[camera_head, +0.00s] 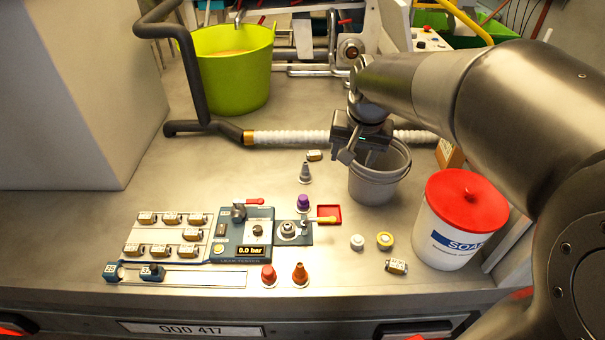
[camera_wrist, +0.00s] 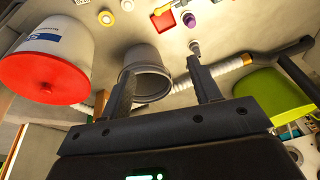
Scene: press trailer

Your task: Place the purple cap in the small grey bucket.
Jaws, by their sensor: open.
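The purple cap (camera_head: 303,203) stands upright on the bench, just left of a small red tray, and looks free of my gripper. In the wrist view the purple cap (camera_wrist: 188,18) is small near the top. The small grey bucket (camera_head: 375,186) stands upright to the right of and behind the cap; it also shows in the wrist view (camera_wrist: 142,58). My gripper (camera_head: 359,157) hangs at the bucket's rim, its open fingers (camera_wrist: 160,66) spread with nothing between them. The gripper partly hides the bucket's opening, so its inside is only partly seen.
A white tub with red lid (camera_head: 465,238) stands right of the bucket. A grey cone (camera_head: 305,172) stands behind the cap; a leak tester (camera_head: 243,236) is left. Red (camera_head: 268,274) and orange (camera_head: 300,274) cones stand in front. A white hose (camera_head: 290,137) runs behind.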

